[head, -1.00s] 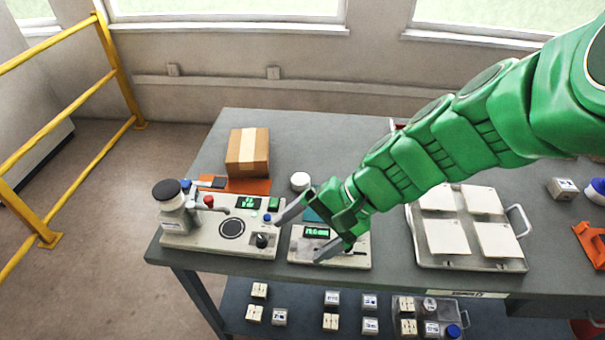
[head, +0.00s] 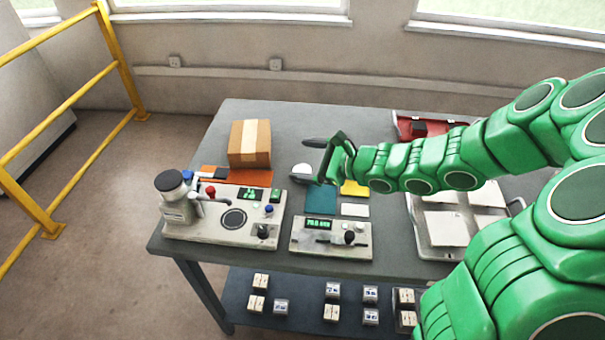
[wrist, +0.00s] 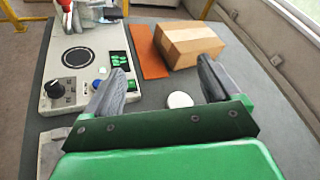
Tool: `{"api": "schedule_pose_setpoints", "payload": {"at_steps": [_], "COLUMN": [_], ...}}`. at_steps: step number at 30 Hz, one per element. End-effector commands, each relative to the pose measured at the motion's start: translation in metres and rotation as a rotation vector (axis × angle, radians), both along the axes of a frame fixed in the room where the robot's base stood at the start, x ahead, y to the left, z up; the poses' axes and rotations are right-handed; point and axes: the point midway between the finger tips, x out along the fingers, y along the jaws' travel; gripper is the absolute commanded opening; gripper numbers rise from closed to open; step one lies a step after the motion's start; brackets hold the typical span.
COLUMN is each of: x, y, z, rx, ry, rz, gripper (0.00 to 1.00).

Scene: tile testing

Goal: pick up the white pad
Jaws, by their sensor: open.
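A small white rectangular pad (head: 355,210) lies flat on the grey table, beside a teal pad (head: 320,201) and in front of a yellow pad (head: 355,188). A round white piece (head: 301,170) lies farther left. It also shows in the wrist view (wrist: 180,100), between my fingers in the picture. I cannot tell for sure which white piece is the task's pad. My gripper (head: 312,161) is open and empty above the table, with its fingers pointing left. Its lower finger partly covers the round piece in the head view. Both fingers show in the wrist view (wrist: 161,72).
Two test devices stand at the front: a larger one (head: 205,228) and a smaller one (head: 340,252). A tray of white tiles (head: 432,247) is at right. A red tray (head: 405,126) is behind.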

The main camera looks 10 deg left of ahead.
Motion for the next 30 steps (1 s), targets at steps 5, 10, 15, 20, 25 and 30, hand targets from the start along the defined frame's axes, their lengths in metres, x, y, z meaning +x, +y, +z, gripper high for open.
{"api": "schedule_pose_setpoints", "payload": {"at_steps": [5,10,15,20,25,30], "x": [0.028,0.043,0.047,0.050,0.056,0.060], "y": [-0.021,-0.037,-0.045,-0.042,-0.032,-0.025], "z": [-0.045,-0.080,-0.097,-0.101,-0.106,-0.109], "rx": [0.048,0.078,0.088,0.090,0.090,0.090], "ry": [0.166,0.291,0.352,0.361,0.360,0.359], "rz": [-0.161,-0.274,-0.327,-0.333,-0.332,-0.331], "gripper": [0.89,0.89,0.89,0.89,0.89,0.89]}}
